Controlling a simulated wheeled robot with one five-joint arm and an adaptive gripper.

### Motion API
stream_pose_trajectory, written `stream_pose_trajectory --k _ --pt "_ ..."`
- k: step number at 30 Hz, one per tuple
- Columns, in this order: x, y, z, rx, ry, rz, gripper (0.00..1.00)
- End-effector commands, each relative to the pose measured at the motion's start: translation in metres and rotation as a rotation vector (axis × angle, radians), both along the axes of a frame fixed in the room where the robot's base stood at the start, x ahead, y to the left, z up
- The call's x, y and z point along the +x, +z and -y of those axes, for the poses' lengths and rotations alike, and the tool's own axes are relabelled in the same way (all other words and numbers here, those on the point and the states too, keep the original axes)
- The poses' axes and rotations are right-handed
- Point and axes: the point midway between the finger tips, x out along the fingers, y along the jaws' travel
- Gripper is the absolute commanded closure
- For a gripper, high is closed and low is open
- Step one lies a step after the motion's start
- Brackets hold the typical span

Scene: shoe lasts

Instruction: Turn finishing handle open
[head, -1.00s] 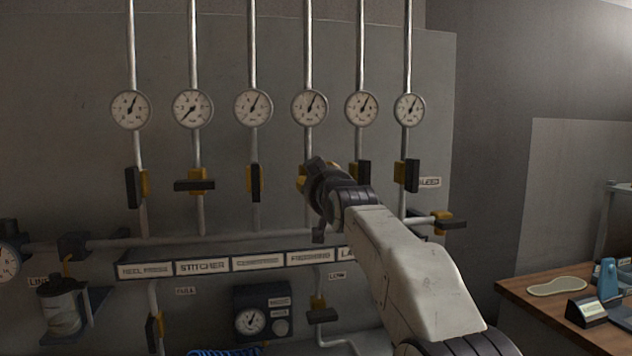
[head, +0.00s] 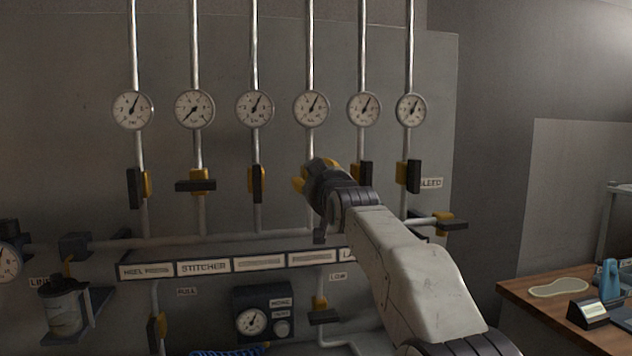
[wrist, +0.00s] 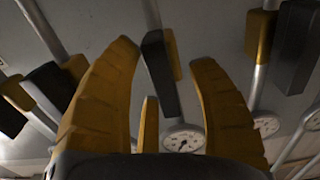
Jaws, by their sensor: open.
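The finishing label (head: 316,258) is on the strip under the fourth pipe from the left. The valve on that pipe is hidden behind my gripper (head: 318,172) in the head view. In the wrist view my gripper (wrist: 165,58) is open, with its yellow fingers spread. A long black handle (wrist: 160,78) with a yellow valve body (wrist: 173,52) shows between them; it appears to be the finishing handle. It lies roughly along its pipe. I cannot tell whether a finger touches it.
The stitcher handle (head: 196,186) is crosswise, and its gauge (head: 194,109) reads lower than the others. A workbench (head: 540,293) is at the lower right.

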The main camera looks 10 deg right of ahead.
Motion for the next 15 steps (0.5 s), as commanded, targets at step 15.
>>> stream_pose_trajectory --k 15 --pt "-0.036 0.001 0.0 0.0 0.0 0.001 0.47"
